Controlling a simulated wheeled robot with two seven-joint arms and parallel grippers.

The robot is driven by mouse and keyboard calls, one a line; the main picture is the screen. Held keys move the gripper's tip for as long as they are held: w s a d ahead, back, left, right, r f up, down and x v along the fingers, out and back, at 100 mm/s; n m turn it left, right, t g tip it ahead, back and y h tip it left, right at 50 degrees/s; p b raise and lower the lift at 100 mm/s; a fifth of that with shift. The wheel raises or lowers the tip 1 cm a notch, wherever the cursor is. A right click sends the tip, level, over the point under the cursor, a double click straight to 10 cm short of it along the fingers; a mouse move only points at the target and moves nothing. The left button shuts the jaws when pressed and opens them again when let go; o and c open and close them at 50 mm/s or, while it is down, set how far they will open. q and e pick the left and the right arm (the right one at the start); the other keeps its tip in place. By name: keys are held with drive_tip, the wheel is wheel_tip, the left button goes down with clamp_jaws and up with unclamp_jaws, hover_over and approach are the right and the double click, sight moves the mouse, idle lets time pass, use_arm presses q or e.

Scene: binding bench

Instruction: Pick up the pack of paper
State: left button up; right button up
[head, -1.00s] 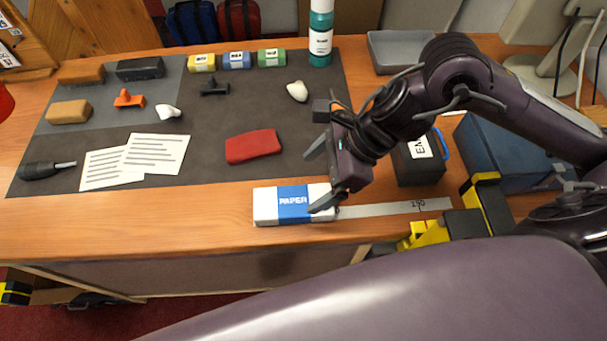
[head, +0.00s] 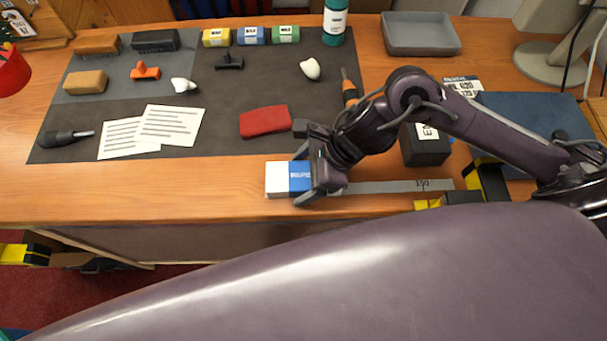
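The pack of paper (head: 278,180) is a white block with a blue band. It lies flat on the wooden table near the front edge, in front of the dark mat. My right gripper (head: 308,178) is over the pack's right part. One finger is on the far side and the other at the front side, with a wide gap between them. It appears open around the pack; contact is not clear. The gripper hides the pack's right end and part of its label. My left gripper is not in view.
A steel ruler (head: 385,187) lies just right of the pack. Clear table lies left of the pack.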

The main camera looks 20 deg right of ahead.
drive_tip(key=c, duration=1)
